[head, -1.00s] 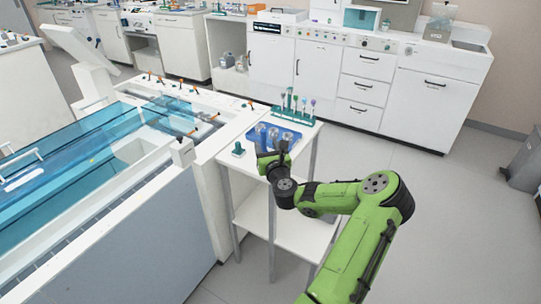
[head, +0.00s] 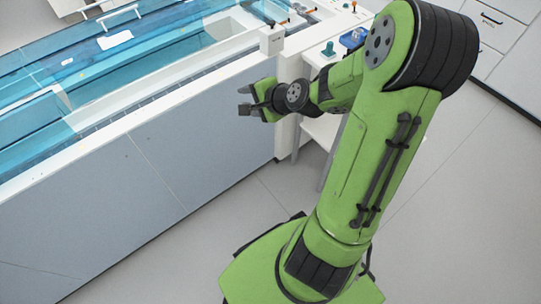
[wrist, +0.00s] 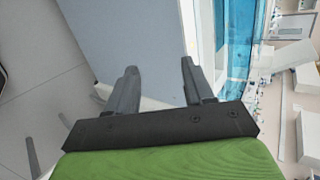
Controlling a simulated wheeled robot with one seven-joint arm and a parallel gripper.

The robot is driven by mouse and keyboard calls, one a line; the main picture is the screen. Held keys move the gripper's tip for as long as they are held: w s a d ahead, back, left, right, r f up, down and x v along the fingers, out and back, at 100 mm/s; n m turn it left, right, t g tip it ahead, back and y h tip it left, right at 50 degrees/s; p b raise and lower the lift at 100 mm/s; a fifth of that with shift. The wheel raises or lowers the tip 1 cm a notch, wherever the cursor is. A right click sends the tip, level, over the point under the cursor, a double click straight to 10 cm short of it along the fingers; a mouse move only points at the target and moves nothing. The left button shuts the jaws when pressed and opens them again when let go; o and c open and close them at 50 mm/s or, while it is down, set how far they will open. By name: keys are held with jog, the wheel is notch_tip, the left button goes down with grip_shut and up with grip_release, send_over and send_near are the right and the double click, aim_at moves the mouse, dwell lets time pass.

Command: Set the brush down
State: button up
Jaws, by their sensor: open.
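My gripper (head: 244,100) is open and empty in the head view, in front of the long tank's side panel and near its right end. In the wrist view its two fingers (wrist: 160,82) stand apart with nothing between them. No brush can be made out in the frames of now. The small white side table (head: 316,124) is mostly hidden behind my arm. A corner of a blue tray (head: 352,39) and a small teal stand (head: 328,50) show on it.
The long tank (head: 110,150) with blue transparent covers (head: 120,60) fills the left side. It also shows in the wrist view (wrist: 238,50). White cabinets (head: 500,45) stand at the upper right. The grey floor at right and front is clear.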

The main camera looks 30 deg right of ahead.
jog(key=s+a+r+n+g+h, duration=0.1)
jog(key=s+a+r+n, duration=0.2)
jog(key=s+n, duration=0.2)
jog(key=s+a+r+n+g, duration=0.2)
jog(key=s+n, duration=0.4)
jog(key=s, duration=0.4)
jog(key=s+a+r+n+g+h, duration=0.1)
jog(key=s+a+r+n, duration=0.3)
jog(key=s, duration=0.4)
jog(key=shift+s+a+r+n+g+h, duration=0.3)
jog(key=shift+r+n, duration=0.45)
jog(key=shift+n, duration=0.15)
notch_tip(320, 180, up, 17)
jog(key=p, duration=1.7)
